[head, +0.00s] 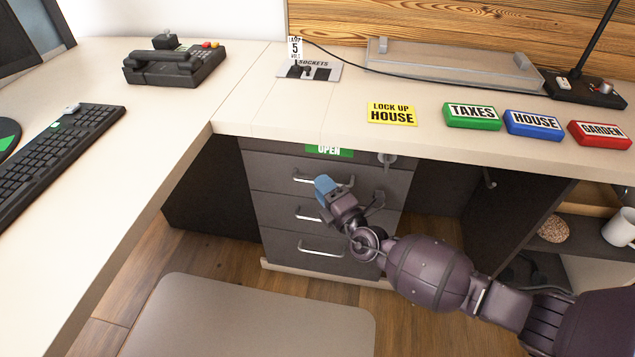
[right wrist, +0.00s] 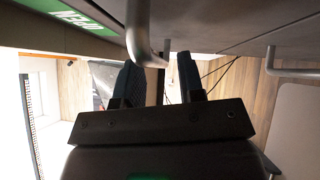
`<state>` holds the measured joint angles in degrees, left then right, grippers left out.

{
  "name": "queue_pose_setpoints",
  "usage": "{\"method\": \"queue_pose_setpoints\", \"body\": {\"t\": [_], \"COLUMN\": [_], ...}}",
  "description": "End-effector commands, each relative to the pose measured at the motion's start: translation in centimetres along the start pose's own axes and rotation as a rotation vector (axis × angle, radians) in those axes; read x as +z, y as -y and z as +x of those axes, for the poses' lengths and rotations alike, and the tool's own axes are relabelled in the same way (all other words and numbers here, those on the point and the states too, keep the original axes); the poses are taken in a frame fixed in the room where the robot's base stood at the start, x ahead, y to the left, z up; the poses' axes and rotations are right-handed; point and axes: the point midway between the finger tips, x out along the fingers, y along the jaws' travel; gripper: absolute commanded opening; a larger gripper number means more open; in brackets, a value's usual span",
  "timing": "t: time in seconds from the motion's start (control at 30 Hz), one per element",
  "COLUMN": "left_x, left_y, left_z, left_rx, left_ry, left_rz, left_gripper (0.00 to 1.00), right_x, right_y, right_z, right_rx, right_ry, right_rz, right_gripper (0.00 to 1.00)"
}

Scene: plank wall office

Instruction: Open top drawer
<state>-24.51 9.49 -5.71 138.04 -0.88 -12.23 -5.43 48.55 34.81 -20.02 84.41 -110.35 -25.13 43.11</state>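The dark grey drawer unit (head: 272,190) stands under the desk, its fronts looking flush and shut. The top drawer's metal handle (head: 304,179) is partly covered by my right gripper (head: 336,186), which is at the front of the top drawer. In the right wrist view, the two dark fingers (right wrist: 160,72) are apart. A curved metal handle (right wrist: 140,30) ends near the gap between their tips; I cannot tell whether it touches them. A green OPEN label (head: 329,151) sits above the top drawer. My left gripper is out of view.
Lower handles (head: 320,249) stick out below. A keyed lock (head: 387,160) is at the unit's upper right. The desktop (head: 290,115) overhangs the drawers. A grey seat (head: 250,320) is in front, and an open shelf (head: 585,248) is at the right.

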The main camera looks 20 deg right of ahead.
Motion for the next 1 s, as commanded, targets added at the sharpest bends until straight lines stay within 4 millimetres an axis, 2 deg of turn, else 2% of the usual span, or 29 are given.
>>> {"method": "queue_pose_setpoints", "body": {"t": [0.2, 0.57, 0.8, 1.0], "left_x": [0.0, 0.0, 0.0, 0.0], "left_y": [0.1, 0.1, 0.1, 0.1], "left_z": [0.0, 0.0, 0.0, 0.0], "left_rx": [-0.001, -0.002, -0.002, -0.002], "left_ry": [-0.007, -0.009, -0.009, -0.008], "left_rz": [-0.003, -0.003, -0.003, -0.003], "left_gripper": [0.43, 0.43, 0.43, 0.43], "right_x": [0.0, 0.0, 0.0, 0.0], "right_y": [0.1, 0.0, 0.0, 0.0], "right_z": [2.0, 2.4, 2.4, 2.4], "right_rx": [0.0, -0.001, -0.001, 0.0], "right_ry": [-0.001, -0.001, -0.001, -0.001], "right_rz": [0.0, 0.0, 0.0, 0.0], "right_gripper": [0.36, 0.36, 0.01, 0.0]}}
